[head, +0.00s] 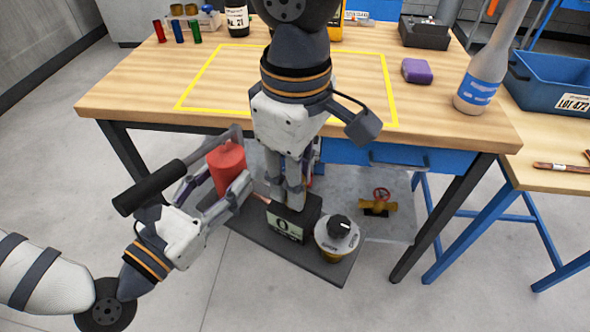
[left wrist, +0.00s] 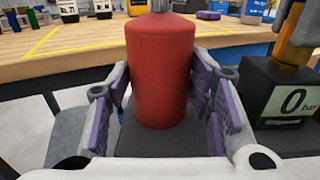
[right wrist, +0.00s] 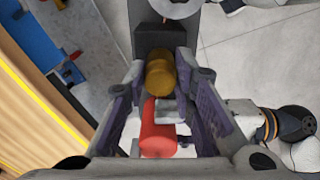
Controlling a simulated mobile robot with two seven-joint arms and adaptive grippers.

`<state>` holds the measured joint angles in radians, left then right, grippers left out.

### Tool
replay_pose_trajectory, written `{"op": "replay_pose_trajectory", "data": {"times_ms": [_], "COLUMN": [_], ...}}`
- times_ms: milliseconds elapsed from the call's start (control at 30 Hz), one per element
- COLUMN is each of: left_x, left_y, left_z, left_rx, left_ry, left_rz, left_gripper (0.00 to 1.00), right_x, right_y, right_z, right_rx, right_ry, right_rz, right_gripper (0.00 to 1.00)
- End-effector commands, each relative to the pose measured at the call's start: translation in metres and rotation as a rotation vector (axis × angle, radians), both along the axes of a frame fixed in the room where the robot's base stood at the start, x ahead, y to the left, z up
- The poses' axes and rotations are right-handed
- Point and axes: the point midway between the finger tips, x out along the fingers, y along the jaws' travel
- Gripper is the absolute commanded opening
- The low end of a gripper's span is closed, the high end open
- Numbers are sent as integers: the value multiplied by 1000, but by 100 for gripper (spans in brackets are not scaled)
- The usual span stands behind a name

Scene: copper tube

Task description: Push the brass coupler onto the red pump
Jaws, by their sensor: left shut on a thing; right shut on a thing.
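The red pump (head: 227,170) is an upright cylinder on a dark base (head: 310,265) beside the bench. My left gripper (head: 226,175) is shut around it; the left wrist view shows the pump (left wrist: 162,75) between the purple pads. My right gripper (head: 290,205) reaches down beside a black box with a 0 bar display (head: 285,227). In the right wrist view the brass coupler (right wrist: 158,75) is between the right fingers, and the pump (right wrist: 158,138) shows below it. The right gripper mostly hides the coupler in the head view.
A round part with a black knob (head: 338,232) sits right of the display box. A brass valve with a red handle (head: 378,202) lies on the grey lower shelf. The bench (head: 150,95) is behind, with a purple block (head: 417,71) and a bottle (head: 483,75) on it.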

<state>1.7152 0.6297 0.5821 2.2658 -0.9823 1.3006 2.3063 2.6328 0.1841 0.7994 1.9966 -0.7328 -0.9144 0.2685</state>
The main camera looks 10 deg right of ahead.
Motion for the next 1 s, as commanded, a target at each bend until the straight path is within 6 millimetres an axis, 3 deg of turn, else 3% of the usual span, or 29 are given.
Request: {"op": "replay_pose_trajectory", "data": {"times_ms": [167, 200, 267, 667, 1000], "left_x": [1, 1, 1, 1, 1], "left_y": [-1, -1, -1, -1, -1], "left_z": [6, 6, 6, 6, 6], "left_rx": [-10, -11, -11, -10, -10], "left_ry": [-12, -12, -12, -12, -12], "left_rz": [-1, -1, -1, 0, 0], "left_gripper": [0, 0, 0, 0, 0], "right_x": [0, 0, 0, 1, 1], "right_y": [0, 0, 0, 0, 0], "right_z": [-2, -2, -2, 7, 83], "right_rx": [0, 0, 0, 1, 2], "right_ry": [-4, -4, -4, -8, -10], "right_rz": [1, 1, 1, -2, -1], "right_gripper": [0, 33, 47, 47, 47]}}
